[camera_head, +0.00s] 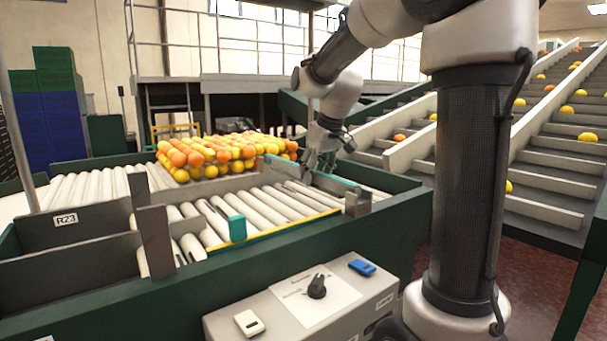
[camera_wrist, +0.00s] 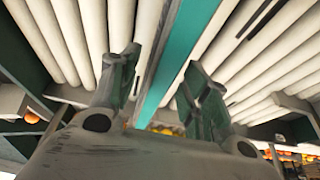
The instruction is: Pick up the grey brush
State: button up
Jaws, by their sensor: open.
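I cannot make out a grey brush for certain in either view. My gripper (camera_head: 312,162) is over the roller conveyor (camera_head: 262,205), close to a teal strip (camera_head: 335,183) at its far right side. In the wrist view my gripper (camera_wrist: 162,62) has its two fingers spread apart, with nothing seen held between them. The teal strip (camera_wrist: 180,55) runs through the gap between the fingers, with pale rollers on both sides. Whether the fingers touch anything cannot be told.
A heap of oranges and lemons (camera_head: 215,152) lies behind the rollers. Grey divider plates (camera_head: 154,240) stand at the front left. A control box (camera_head: 300,305) with a white item (camera_head: 249,322) and a blue item (camera_head: 362,267) is in front. A stepped fruit conveyor (camera_head: 560,150) rises at right.

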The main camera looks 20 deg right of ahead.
grip_shut()
